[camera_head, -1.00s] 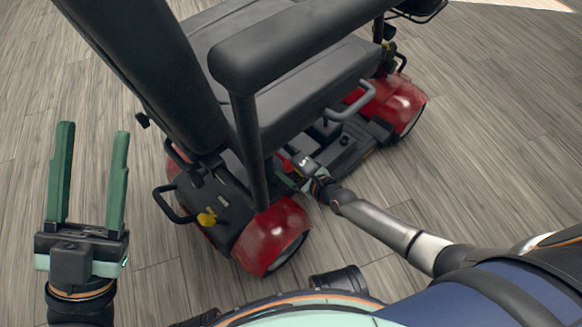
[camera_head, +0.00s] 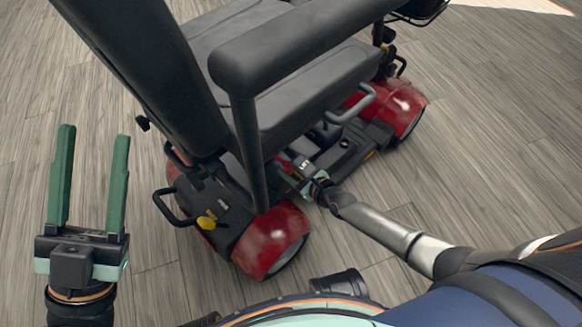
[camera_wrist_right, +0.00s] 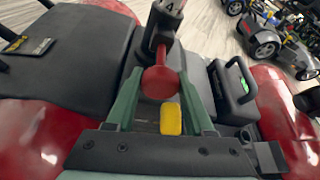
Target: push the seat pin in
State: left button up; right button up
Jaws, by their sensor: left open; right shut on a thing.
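The seat pin has a red knob (camera_wrist_right: 160,82), seen in the right wrist view at the lower end of the dark seat post (camera_wrist_right: 160,28). My right gripper (camera_wrist_right: 161,76) has its green fingers on either side of the red knob and is shut on it. How deep the pin sits in the post cannot be told. In the head view my right gripper (camera_head: 296,180) reaches under the seat (camera_head: 310,95) beside the scooter, and the pin is hidden there. My left gripper (camera_head: 92,180) is open and empty, left of the scooter, above the floor.
The red and black scooter (camera_head: 268,240) stands on a grey wood floor (camera_head: 480,110). Its armrest (camera_head: 290,50) and backrest (camera_head: 150,70) overhang the right gripper's area. A yellow part (camera_wrist_right: 171,118) lies just below the knob in the wrist view. Other scooters (camera_wrist_right: 270,30) stand beyond.

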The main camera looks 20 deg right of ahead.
aim_at(283, 161)
grip_shut()
jog(key=w, duration=0.1)
jog(key=w+a, duration=0.1)
jog(key=w, duration=0.1)
jog(key=shift+a, duration=0.2)
jog(key=shift+w+r, duration=0.1)
jog(key=o, duration=1.3)
grip_release()
jog(key=shift+w+a, duration=0.1)
pick_arm(q)
notch_tip(283, 161, up, 7)
jog(key=p, duration=0.6)
jog(key=shift+s+a+f, duration=0.15)
jog(key=shift+a, duration=0.25)
pick_arm(e)
jog(key=v, duration=1.2)
jog(key=shift+s, duration=0.25)
